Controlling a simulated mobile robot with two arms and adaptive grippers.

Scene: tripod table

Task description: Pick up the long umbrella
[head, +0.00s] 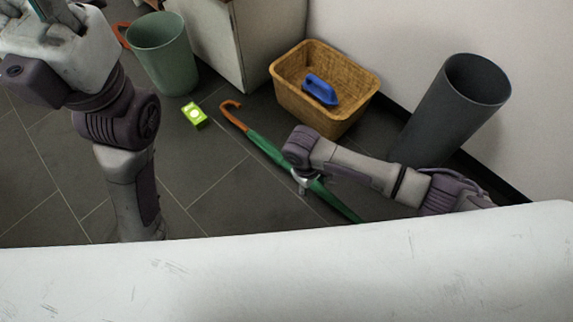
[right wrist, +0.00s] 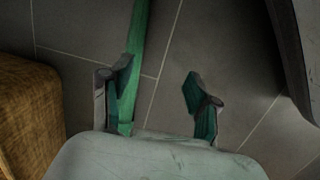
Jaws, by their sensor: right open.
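The long umbrella (head: 262,147) is green with an orange hooked handle and lies slantwise on the floor in the head view. My right gripper (head: 305,184) is over its lower part, and the arm hides some of the canopy. In the right wrist view, the green umbrella (right wrist: 139,40) runs down to the left finger, and that finger overlaps it. The right gripper (right wrist: 160,90) is open, with bare floor showing between most of the gap. My left gripper (head: 52,12) is at the top left, cut by the frame edge; its opening is unclear.
A wicker basket (head: 290,98) with a blue object (head: 320,89) stands behind the umbrella. A tall dark bin (head: 452,112) is at the right, and a grey-green bin (head: 163,58) at the upper left. A bright green box (head: 195,115) lies left of the handle.

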